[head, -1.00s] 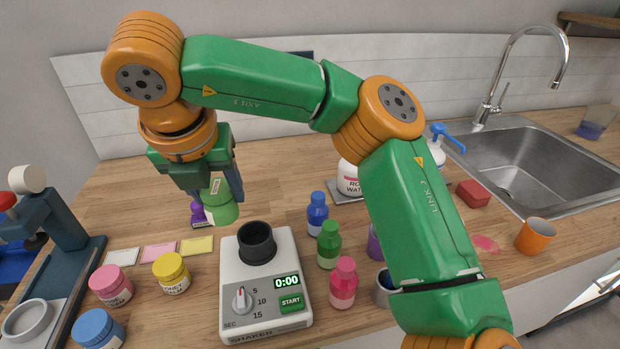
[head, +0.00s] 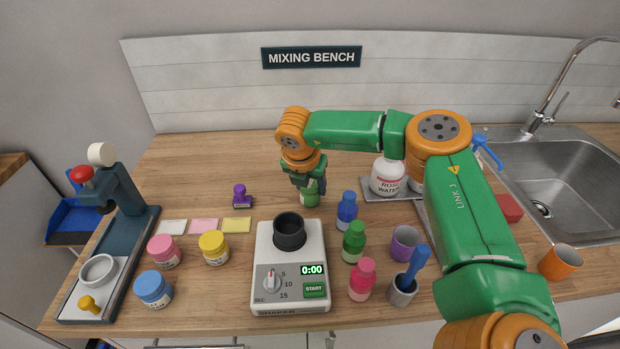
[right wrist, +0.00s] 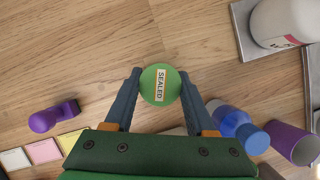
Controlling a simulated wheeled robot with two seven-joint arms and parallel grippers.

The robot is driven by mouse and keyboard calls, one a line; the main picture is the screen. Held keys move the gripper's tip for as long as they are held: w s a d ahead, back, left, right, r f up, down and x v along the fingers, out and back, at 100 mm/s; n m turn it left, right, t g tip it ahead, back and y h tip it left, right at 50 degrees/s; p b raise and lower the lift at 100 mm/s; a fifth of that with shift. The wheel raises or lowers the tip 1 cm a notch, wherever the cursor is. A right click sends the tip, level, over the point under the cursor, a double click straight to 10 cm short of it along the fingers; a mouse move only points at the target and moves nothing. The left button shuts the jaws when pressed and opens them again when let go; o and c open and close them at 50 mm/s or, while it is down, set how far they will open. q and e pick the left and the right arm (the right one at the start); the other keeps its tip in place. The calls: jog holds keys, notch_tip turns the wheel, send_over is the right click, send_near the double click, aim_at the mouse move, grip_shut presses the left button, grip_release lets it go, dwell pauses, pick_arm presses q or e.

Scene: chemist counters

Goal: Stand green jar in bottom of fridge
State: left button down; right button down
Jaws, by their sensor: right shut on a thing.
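The green jar (head: 310,200) is between the fingers of my right gripper (head: 311,190), over the back middle of the wooden counter. In the right wrist view the jar (right wrist: 160,85) shows from its lid end, with a pale label reading SEALED. The right gripper (right wrist: 160,88) is shut on it, one dark finger on each side. I cannot tell whether the jar's base touches the counter. My left gripper is not in view. No fridge can be made out in these frames.
A shaker (head: 289,285) stands in front of the held jar. A blue bottle (head: 347,211), green bottle (head: 354,242) and pink bottle (head: 362,279) stand right of it. A purple stamp (head: 242,196) is to the left. Bare wood (head: 200,165) lies at back left.

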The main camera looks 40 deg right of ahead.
jog(key=shift+f, duration=0.2)
jog(key=shift+f+b, duration=0.15)
jog(key=shift+b, duration=0.2)
jog(key=shift+c, duration=1.2)
grip_release()
